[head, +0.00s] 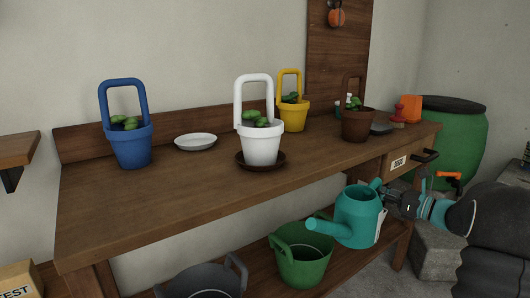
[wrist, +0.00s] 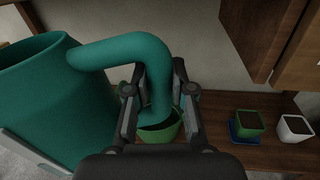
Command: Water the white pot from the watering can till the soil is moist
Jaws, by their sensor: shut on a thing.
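The white pot (head: 260,143) with a tall white handle and a green plant stands on a dark brown saucer (head: 281,160) at the middle of the wooden bench. The teal watering can (head: 358,215) is held in front of the bench, lower than its top, with its spout pointing left. My gripper (head: 388,200) is at the right of the can. In the wrist view my gripper (wrist: 157,100) is shut on the can's curved handle (wrist: 120,50), with the can body (wrist: 50,100) at left. The soil in the white pot is too small to judge.
A blue pot (head: 131,146), a white saucer (head: 196,141), a yellow pot (head: 293,116) and a brown pot (head: 357,125) stand on the bench (head: 190,190). A green bucket (head: 303,262) is on the lower shelf. The bench front has free room.

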